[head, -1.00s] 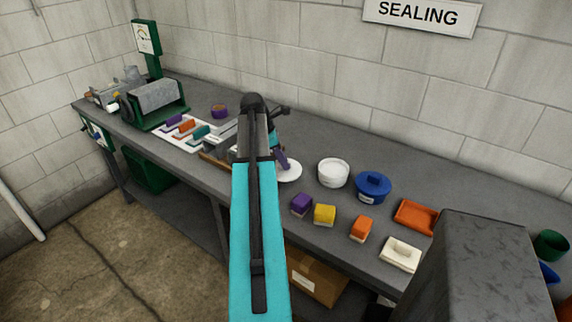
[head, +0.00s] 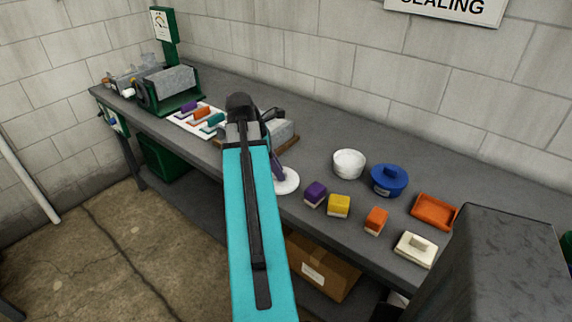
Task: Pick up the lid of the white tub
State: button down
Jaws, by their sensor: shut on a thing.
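The white tub (head: 348,164) stands open, without its lid, on the grey bench. Its round white lid (head: 289,185) is apart from it, to the left and close to the bench's front edge. My gripper (head: 278,171), with purple fingers, is shut on the lid from above. My arm hides part of the gripper, and I cannot tell how high the lid is above the bench.
A blue lidded tub (head: 389,181) stands right of the white tub. Purple (head: 315,194), yellow (head: 339,206) and orange (head: 376,220) blocks line the front. An orange tray (head: 434,211) and a white handled block (head: 416,249) lie further right.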

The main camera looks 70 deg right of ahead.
jog(key=shift+a, duration=0.65)
jog(key=shift+w, duration=0.1)
jog(key=w+a+f+n+t, duration=0.1)
jog(key=w+a, duration=0.9)
jog(key=w, duration=0.4)
jog(key=w+a+n, duration=0.2)
jog(key=w+a, duration=0.8)
jog(key=w, duration=0.4)
jog(key=w+a, duration=0.4)
jog(key=a, duration=0.6)
jog(key=w+a+f+n+h, duration=0.1)
jog(key=w+a, duration=0.3)
jog(key=a, duration=0.6)
jog(key=w+a, duration=0.3)
jog(key=a, duration=0.6)
jog(key=shift+w+a+f+n, duration=0.4)
jog(key=shift+d+h, duration=0.1)
jog(key=shift+h, duration=0.2)
